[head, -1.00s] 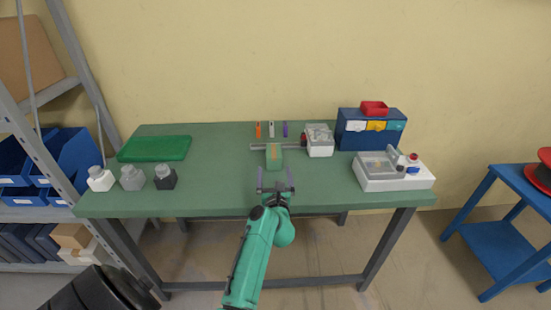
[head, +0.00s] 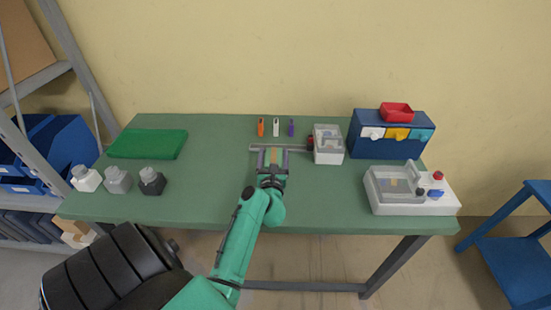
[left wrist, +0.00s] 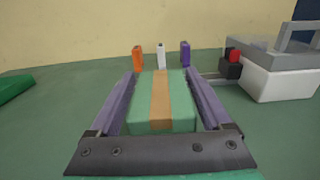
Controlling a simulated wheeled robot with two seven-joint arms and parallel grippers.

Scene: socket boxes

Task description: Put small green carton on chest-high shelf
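The small green carton (head: 274,157), with a tan stripe along its top, sits on the green tabletop near the middle. My left gripper (head: 273,153) reaches over the table from the front, with its two purple-grey fingers on either side of the carton. In the left wrist view the carton (left wrist: 160,112) lies between the fingers, which look open with narrow gaps beside it. A grey shelf rack (head: 42,80) stands at the left, only partly in view. My right gripper is not seen.
Orange, white and purple small items (head: 276,127) stand behind the carton. A grey bar with a clear-lidded box (head: 328,145) lies close at its right.

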